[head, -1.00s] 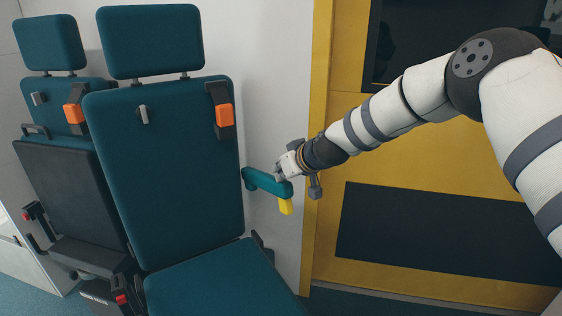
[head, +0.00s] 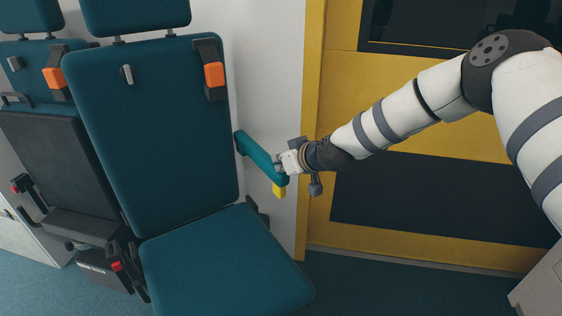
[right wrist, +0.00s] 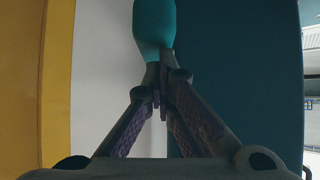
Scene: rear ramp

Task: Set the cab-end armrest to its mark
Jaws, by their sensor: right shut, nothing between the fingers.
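The cab-end armrest is a teal bar (head: 260,156) on the right side of the front seat's backrest, sloping down toward its outer end. A yellow piece (head: 279,190) shows just below that end. My right gripper (head: 281,167) is shut and empty at the armrest's outer end, on its upper side. In the right wrist view the closed fingertips (right wrist: 158,85) meet the end of the armrest (right wrist: 154,28); whether they press on it I cannot tell. I see no separate mark clearly. My left gripper is out of view.
The teal front seat has a backrest (head: 150,130) and a lowered cushion (head: 225,262). A second seat with its dark pan folded up (head: 60,160) stands to the left. A yellow door (head: 440,120) with dark panels is behind my right arm.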

